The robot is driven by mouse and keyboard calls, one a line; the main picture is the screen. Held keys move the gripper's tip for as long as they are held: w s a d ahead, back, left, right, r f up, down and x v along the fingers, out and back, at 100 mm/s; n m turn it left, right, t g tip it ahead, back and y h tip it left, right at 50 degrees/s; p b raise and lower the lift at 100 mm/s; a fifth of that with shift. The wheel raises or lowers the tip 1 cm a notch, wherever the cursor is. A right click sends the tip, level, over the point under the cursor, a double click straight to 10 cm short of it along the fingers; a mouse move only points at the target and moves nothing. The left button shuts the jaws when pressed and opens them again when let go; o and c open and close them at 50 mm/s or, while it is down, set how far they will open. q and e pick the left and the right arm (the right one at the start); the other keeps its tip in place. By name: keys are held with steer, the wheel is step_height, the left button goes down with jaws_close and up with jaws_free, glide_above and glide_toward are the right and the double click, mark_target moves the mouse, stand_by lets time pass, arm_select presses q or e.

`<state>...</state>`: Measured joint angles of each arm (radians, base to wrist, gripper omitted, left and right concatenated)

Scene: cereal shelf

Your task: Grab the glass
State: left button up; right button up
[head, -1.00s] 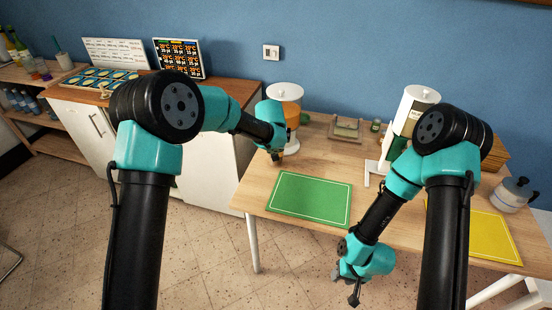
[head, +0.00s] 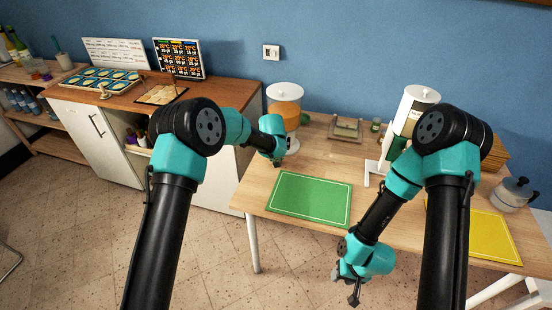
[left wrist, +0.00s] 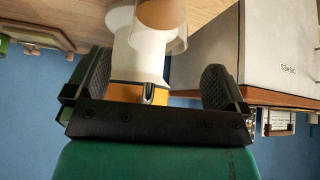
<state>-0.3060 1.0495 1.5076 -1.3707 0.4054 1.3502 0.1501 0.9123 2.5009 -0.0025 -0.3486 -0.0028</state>
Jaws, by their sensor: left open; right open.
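A clear glass (left wrist: 160,22) shows at the top of the upside-down left wrist view, upright on the wooden table in front of the white dispenser base (left wrist: 142,55). I cannot make it out in the head view, where my left gripper is near that spot. My left gripper (left wrist: 157,62) is open, its two fingers on either side of the view with nothing held; the glass appears beyond the fingertips. In the head view the left gripper (head: 277,160) is in front of the orange-filled dispenser (head: 286,100). My right gripper (head: 345,287) is open and empty, low before the table's front edge.
A green mat (head: 310,199) and a yellow mat (head: 480,237) lie on the table (head: 335,165). A second white dispenser (head: 412,105) stands behind my right arm. A cabinet (head: 205,165) stands left of the table.

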arm_select(q)
steer(key=shift+x, duration=2.55)
steer(key=shift+s+d, duration=0.1)
steer(key=c, duration=1.5)
steer(key=shift+r, duration=0.2)
steer(key=s+a, duration=0.3)
steer(key=s, duration=2.8)
steer(key=shift+s+r, duration=0.4)
steer(key=shift+r, duration=0.1)
steer(key=shift+a, duration=0.15)
